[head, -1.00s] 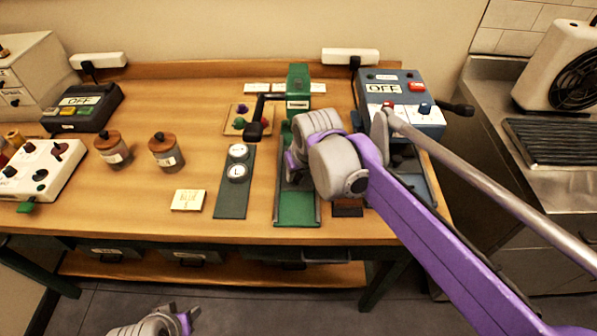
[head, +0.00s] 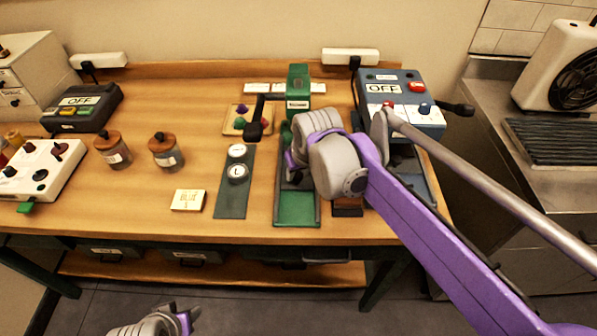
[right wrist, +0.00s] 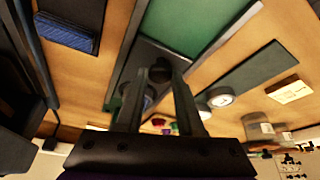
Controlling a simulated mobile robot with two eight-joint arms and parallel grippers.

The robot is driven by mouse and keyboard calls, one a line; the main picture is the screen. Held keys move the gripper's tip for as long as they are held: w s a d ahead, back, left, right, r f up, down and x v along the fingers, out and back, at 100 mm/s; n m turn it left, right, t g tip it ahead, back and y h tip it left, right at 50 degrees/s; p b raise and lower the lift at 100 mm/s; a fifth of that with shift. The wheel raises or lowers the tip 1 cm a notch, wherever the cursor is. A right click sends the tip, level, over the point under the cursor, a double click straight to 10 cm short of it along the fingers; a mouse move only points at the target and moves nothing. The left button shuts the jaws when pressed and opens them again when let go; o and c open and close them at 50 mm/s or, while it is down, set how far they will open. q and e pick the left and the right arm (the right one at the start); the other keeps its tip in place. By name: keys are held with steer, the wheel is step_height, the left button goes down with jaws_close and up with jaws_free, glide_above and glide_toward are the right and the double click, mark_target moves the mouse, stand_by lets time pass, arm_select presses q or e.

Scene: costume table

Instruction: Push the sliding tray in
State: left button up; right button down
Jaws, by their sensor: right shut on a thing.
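The sliding tray (head: 297,207) is a green plate in a dark-railed channel at the front of the green press (head: 298,88). Its green surface also shows in the right wrist view (right wrist: 188,28). My right gripper (head: 292,168) is low over the channel, behind the bare front part of the green plate. In the right wrist view its fingers (right wrist: 160,82) are close together around a small dark knob (right wrist: 159,71). My wrist hides much of the channel in the head view. My left gripper (head: 184,318) is at the bottom edge, away from the table; its jaw opening is unclear.
A dark strip with two round white-faced pieces (head: 237,173) lies left of the channel. A blue-grey box marked OFF (head: 385,88) stands at the back right. Two lidded jars (head: 166,152) and a small card (head: 188,200) are farther left.

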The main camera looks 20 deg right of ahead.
steer(key=w, duration=0.2)
steer(key=w+d, duration=0.1)
steer(key=w, duration=0.1)
steer(key=shift+w+d, duration=0.1)
steer(key=shift+w, duration=0.05)
steer(key=shift+r, duration=0.1)
steer(key=c, duration=0.9)
jaws_free()
steer(key=o, duration=0.4)
steer(key=shift+c, duration=0.2)
steer(key=p+v, duration=0.1)
steer(key=v, duration=0.9)
steer(key=shift+s+r, duration=0.25)
steer(key=shift+r, duration=0.05)
